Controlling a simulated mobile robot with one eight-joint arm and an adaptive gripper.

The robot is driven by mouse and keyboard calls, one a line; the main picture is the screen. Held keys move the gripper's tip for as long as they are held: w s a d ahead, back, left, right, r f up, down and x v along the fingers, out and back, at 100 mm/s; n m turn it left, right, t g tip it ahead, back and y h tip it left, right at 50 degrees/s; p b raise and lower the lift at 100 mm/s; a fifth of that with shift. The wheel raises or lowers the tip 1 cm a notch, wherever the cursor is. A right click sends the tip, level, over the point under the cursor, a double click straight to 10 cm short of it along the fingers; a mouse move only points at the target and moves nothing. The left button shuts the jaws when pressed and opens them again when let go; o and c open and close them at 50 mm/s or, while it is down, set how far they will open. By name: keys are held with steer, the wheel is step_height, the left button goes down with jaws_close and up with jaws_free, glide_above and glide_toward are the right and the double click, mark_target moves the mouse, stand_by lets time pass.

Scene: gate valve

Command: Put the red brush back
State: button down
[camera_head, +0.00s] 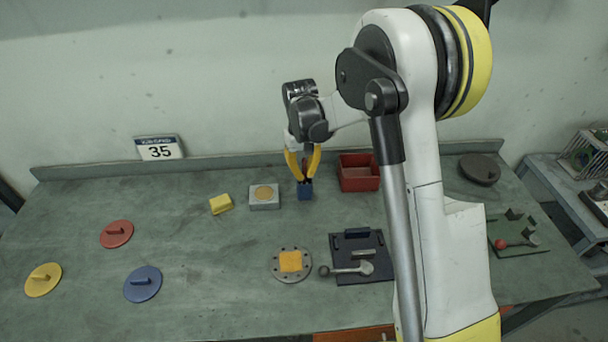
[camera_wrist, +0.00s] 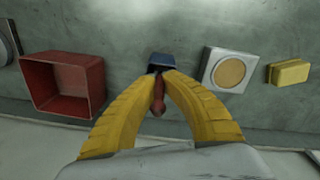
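My gripper (camera_head: 305,178) points down over the back middle of the table, its two yellow fingers curving in around the red brush. In the wrist view the brush's red-brown handle (camera_wrist: 158,95), with a rounded end toward the camera, shows between the fingers. The fingertips (camera_wrist: 162,72) close on the handle's far end, right at a dark blue block (camera_wrist: 164,61). The block also shows below the fingertips in the head view (camera_head: 305,191). I cannot tell whether the block is part of the brush or a holder, or whether it touches the table.
An open red bin (camera_head: 359,174) stands just right of my gripper. A grey block with a tan disc (camera_head: 264,197) and a yellow block (camera_head: 221,204) are to the left. A flange with an orange pad (camera_head: 290,262) and a dark fixture (camera_head: 361,260) lie in front. Lids lie further left.

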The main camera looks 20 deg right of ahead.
steer(key=shift+r, duration=0.1)
steer(key=c, duration=1.6)
jaws_free()
